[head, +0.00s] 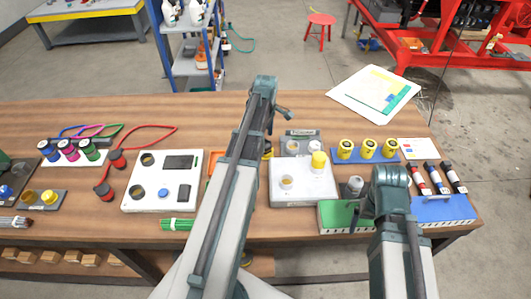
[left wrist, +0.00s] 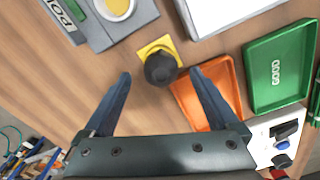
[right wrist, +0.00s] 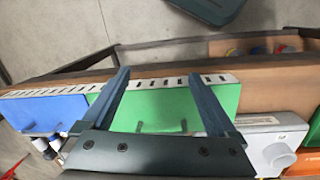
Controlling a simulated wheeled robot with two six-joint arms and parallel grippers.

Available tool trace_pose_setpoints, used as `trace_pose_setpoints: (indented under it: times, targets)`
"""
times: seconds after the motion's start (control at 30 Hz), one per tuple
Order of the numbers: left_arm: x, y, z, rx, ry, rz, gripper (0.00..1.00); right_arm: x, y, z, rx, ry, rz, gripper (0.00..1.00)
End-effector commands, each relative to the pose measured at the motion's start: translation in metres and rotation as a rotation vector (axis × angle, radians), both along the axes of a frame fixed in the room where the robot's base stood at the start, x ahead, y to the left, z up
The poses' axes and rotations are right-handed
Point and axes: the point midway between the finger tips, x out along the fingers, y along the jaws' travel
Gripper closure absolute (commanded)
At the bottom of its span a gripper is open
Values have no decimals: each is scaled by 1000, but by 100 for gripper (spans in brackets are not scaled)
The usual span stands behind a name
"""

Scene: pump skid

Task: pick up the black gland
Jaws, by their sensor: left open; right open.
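The black gland (left wrist: 160,69) is a dark round piece in the left wrist view, on or over a small yellow square (left wrist: 157,47) on the wooden table. My left gripper (left wrist: 160,82) is open, its two fingers to either side of the gland's near side. I cannot tell the height between the fingertips and the gland. In the head view my left arm covers most of this spot. My right gripper (right wrist: 158,76) is open and empty above the green block (right wrist: 165,105) at the table's edge.
Close to the gland are an orange tray (left wrist: 207,98), a green GOOD tray (left wrist: 281,70) and a grey fixture with a yellow-rimmed cup (left wrist: 117,8). A white box (head: 302,188) stands right of my left arm. Yellow cylinders (head: 367,147) stand farther right.

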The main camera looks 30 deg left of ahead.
Motion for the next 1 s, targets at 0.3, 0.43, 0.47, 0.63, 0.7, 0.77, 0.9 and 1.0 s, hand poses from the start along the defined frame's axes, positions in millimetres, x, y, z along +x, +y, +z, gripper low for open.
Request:
trace_pose_setpoints:
  times: [0.3,0.43,0.47,0.63,0.7,0.77,0.9,1.0]
  targets:
    - [-2,2,-38,0,0,0,6,0,0,-38,0,0,0,7]
    - [-2,2,-37,0,0,0,6,0,0,-37,0,0,0,7]
    - [-2,2,-37,0,0,0,6,0,0,-37,0,0,0,7]
    - [-2,2,-36,0,0,0,21,0,0,-36,0,0,0,7]
    - [-2,2,-36,0,0,0,33,0,0,-36,0,0,0,7]
    - [-2,2,-36,0,0,0,44,0,0,-36,0,0,0,7]
    - [-2,2,-36,0,0,0,69,0,0,-36,0,0,0,7]
    - [-2,2,-36,0,0,0,87,0,0,-36,0,0,0,7]
